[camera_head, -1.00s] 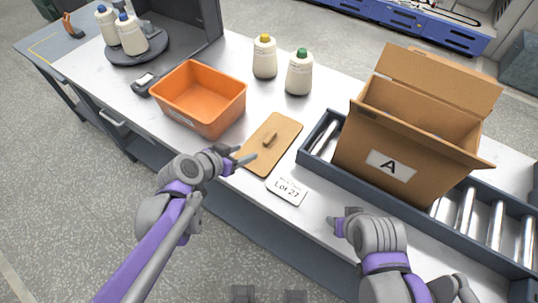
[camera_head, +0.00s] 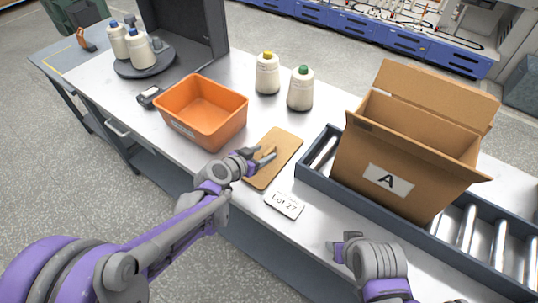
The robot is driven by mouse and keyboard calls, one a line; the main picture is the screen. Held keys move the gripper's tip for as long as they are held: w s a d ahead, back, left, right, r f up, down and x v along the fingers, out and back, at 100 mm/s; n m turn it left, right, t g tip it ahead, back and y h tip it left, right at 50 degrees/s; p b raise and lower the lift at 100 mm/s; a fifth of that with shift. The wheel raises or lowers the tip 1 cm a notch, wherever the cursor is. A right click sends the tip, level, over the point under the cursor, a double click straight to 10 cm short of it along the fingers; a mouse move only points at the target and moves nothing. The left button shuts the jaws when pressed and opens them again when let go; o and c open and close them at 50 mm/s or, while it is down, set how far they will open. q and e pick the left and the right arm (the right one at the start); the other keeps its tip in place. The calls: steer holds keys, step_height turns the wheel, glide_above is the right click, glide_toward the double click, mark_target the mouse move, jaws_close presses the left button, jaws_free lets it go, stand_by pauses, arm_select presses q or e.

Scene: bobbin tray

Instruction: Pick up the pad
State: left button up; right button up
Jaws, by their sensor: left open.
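The pad (camera_head: 283,151) is a flat tan board with a small raised grip on top, lying on the workbench between the orange bin and the conveyor. My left gripper (camera_head: 262,157) is open over the pad, its fingers near the raised grip. The fingers partly hide the grip, and I cannot tell whether they touch it. My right gripper (camera_head: 340,246) is low in the picture, in front of the conveyor and away from the pad; its finger gap is not clear.
The orange bin (camera_head: 205,137) stands left of the pad. A white "Lot 27" card (camera_head: 284,205) lies in front of it. A cardboard box (camera_head: 425,200) marked A sits on the roller conveyor (camera_head: 312,176) to the right.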

mark_target(269, 153)
arm_select(q)
steer(key=x, duration=0.2)
steer(key=shift+w+d+f, duration=0.1)
steer(key=shift+w+d, duration=0.1)
steer(key=shift+s, duration=0.1)
jaws_close()
